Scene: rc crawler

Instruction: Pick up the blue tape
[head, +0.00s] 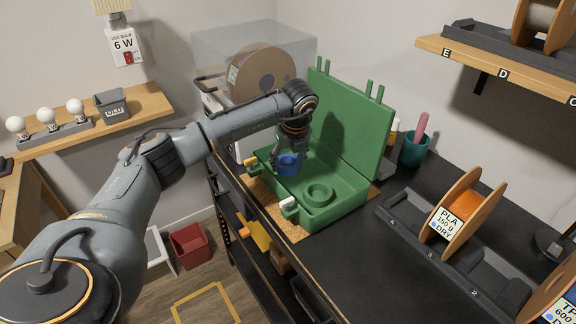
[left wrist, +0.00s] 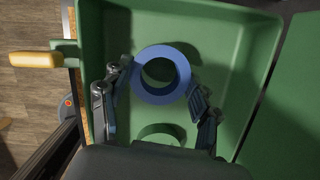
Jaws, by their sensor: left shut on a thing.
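The blue tape (head: 288,167) is a roll in the open green case (head: 345,207), near its left end. My left gripper (head: 287,158) reaches down over the case and is shut on the roll. In the left wrist view the tape (left wrist: 183,72) is a blue ring between the two fingers (left wrist: 160,92), with the green case floor (left wrist: 228,60) around and below it. I cannot tell whether the tape touches the floor. My right gripper is not in view.
The case lid (head: 350,125) stands upright behind my gripper. A raised green ring (head: 318,194) is in the case's right part. A brown spool (head: 262,75) stands behind. A spool rack (head: 410,232) and a teal cup (head: 413,152) are to the right.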

